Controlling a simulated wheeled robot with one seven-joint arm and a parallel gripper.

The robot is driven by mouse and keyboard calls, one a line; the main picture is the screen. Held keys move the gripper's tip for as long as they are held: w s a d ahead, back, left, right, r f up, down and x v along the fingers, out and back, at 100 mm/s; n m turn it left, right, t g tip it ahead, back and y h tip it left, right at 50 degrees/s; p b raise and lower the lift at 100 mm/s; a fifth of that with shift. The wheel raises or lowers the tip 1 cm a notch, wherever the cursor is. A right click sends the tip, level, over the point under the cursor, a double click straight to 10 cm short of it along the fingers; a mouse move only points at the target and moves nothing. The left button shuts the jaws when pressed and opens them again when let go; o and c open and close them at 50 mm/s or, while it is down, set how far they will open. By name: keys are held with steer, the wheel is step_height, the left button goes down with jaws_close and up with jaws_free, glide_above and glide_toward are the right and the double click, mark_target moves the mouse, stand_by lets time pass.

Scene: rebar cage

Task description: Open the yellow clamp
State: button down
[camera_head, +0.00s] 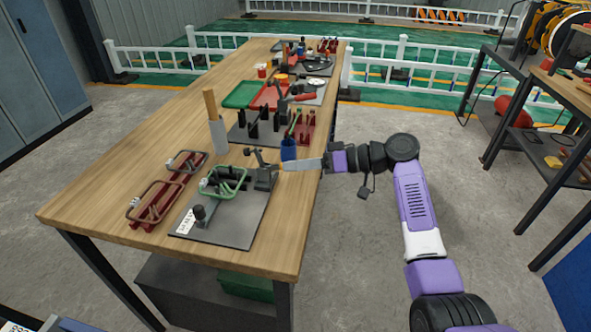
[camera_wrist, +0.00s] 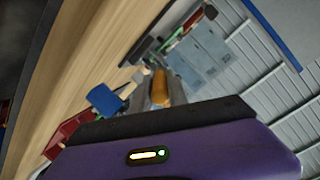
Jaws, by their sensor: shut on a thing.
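The yellow clamp (camera_head: 263,178) stands at the back right corner of a dark grey plate (camera_head: 228,226) on the wooden table, and its metal body is grey. My gripper (camera_head: 285,166) reaches in from the right at about the height of its handle. In the wrist view the yellow-orange handle (camera_wrist: 160,87) lies between the fingers of my gripper (camera_wrist: 161,94), which is shut on it. The clamp's lower parts are mostly hidden in the wrist view. A green wire frame (camera_head: 223,182) sits on the plate left of the clamp.
Two red holders with wire frames (camera_head: 156,203) lie left of the plate. A grey block with a wooden stick (camera_head: 218,135) stands behind. The table's right edge (camera_head: 305,225) passes under my arm.

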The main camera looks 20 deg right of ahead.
steer(key=shift+d, duration=0.1)
stand_by(0.3)
steer(key=c, duration=1.3)
jaws_free()
steer(key=v, duration=0.7)
steer(key=shift+s+d+b, duration=0.25)
steer(key=shift+d+b, duration=0.05)
